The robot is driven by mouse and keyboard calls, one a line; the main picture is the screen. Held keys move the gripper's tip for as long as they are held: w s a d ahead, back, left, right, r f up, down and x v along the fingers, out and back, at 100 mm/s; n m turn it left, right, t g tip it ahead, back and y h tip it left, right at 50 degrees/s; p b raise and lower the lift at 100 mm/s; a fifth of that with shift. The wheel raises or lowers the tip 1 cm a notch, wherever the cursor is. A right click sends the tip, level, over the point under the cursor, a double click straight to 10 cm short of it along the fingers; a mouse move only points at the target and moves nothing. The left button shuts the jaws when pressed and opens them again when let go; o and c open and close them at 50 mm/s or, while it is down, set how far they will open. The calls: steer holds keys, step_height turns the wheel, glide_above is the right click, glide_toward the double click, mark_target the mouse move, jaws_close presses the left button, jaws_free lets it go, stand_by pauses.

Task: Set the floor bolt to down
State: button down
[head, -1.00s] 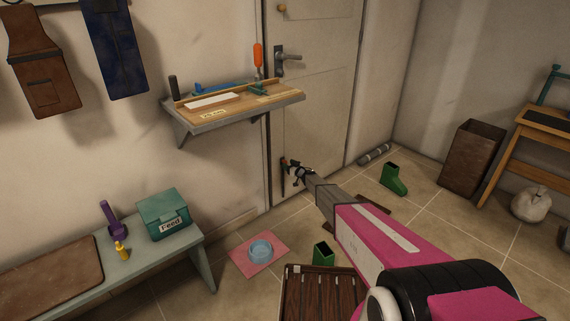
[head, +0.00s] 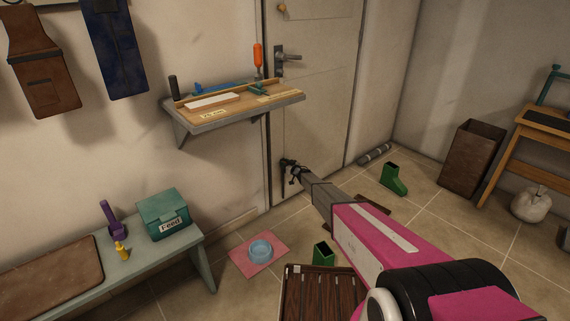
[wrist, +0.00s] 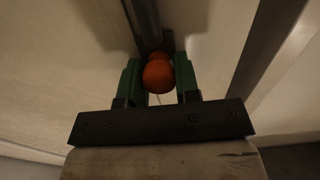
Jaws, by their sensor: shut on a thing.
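The floor bolt (head: 283,188) is a dark upright rod low on the left edge of the grey door. Its orange round knob (wrist: 158,72) shows in the wrist view, in front of a dark vertical bar (wrist: 145,22). My gripper (wrist: 158,88) has its green fingers on both sides of the knob and is shut on it. In the head view my gripper (head: 291,168) is at the upper part of the bolt and hides the knob. The bolt's lower end is too small to read against the floor.
Green boots (head: 393,180), a pink mat with a blue bowl (head: 261,248) and a slatted brown rack (head: 320,298) are on the floor. A bench (head: 195,250) stands left.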

step_height(320, 180, down, 4)
steer(key=shift+f, duration=0.25)
steer(key=c, duration=0.8)
jaws_free()
steer(key=v, duration=1)
steer(key=shift+s+d, duration=0.25)
steer(key=shift+s, duration=0.05)
steer(key=shift+d+r, duration=0.1)
